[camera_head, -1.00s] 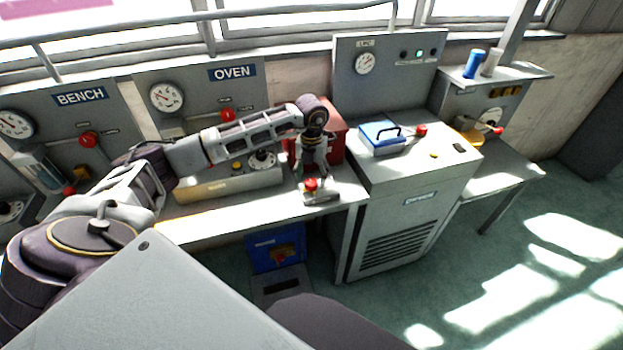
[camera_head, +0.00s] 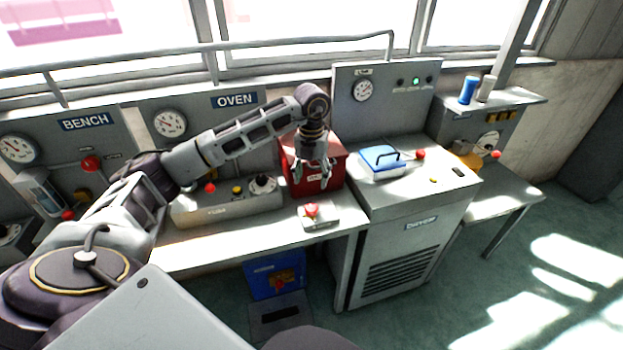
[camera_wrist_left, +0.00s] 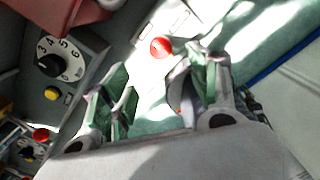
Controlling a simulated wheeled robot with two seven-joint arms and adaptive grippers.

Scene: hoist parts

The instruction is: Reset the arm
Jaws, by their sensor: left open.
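My left gripper (camera_head: 313,182) hangs above the bench in front of a red box (camera_head: 334,166). Its fingers are apart and hold nothing. In the left wrist view the two fingers (camera_wrist_left: 158,92) are spread, with a red button (camera_wrist_left: 161,46) beyond them. In the head view this red mushroom button (camera_head: 312,209) sits on a small grey base on the bench, below and apart from the gripper. My left arm reaches in from the left. My right gripper is not in view.
A control box (camera_head: 226,207) with a dial stands left of the gripper. The dryer cabinet (camera_head: 413,203) with a blue-lidded hatch (camera_head: 381,160) is to the right. A blue box (camera_head: 277,276) is under the bench. Gauge panels and a rail line the back.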

